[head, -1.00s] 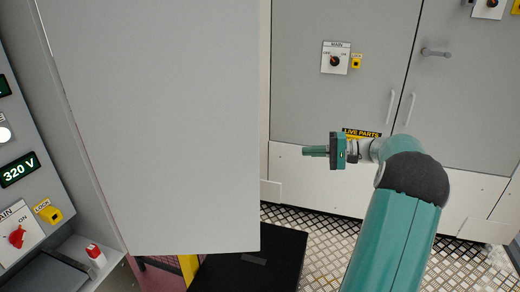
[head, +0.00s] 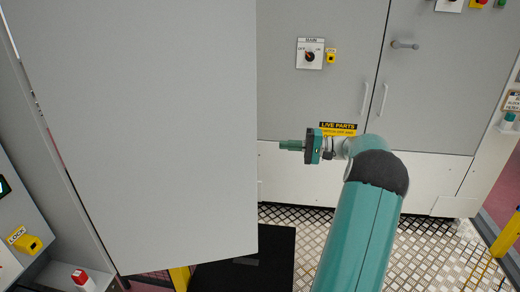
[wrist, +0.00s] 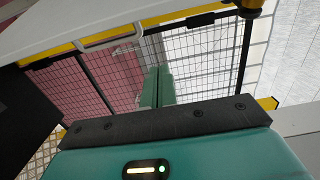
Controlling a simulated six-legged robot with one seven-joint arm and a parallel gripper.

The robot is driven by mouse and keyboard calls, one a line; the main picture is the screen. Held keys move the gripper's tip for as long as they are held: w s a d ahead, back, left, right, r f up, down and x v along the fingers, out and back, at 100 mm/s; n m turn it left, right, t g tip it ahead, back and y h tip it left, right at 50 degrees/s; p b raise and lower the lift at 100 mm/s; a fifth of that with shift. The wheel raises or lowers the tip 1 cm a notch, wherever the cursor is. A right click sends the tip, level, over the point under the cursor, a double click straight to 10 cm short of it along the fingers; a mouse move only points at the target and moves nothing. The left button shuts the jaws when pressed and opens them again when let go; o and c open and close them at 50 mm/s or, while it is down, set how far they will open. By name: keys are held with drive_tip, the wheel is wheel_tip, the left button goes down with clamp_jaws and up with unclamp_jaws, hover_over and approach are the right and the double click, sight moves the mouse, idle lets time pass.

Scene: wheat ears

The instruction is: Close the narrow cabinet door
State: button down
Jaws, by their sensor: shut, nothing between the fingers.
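The narrow cabinet door (head: 150,130) is a tall plain grey panel standing open on the left of the head view. Its hinge side is at the left and its free edge hangs toward the middle. My gripper (head: 284,146) is shut and empty, pointing left, a little to the right of the door's free edge. It appears apart from the door, though the depth between them is hard to judge. In the wrist view the closed green fingers (wrist: 157,88) stand in front of a wire mesh. I cannot make out a handle on the door.
A wide grey cabinet (head: 330,95) with two handles and a main switch stands behind. A yellow-framed mesh fence (wrist: 190,60) shows in the wrist view. A black mat (head: 245,265) lies on the checker-plate floor (head: 280,218). A control panel (head: 15,225) is at the left.

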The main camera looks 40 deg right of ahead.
drive_tip(key=w+a, duration=0.4)
drive_tip(key=a, duration=0.4)
drive_tip(key=shift+a, duration=0.25)
drive_tip(key=shift+s, duration=0.1)
idle(0.3)
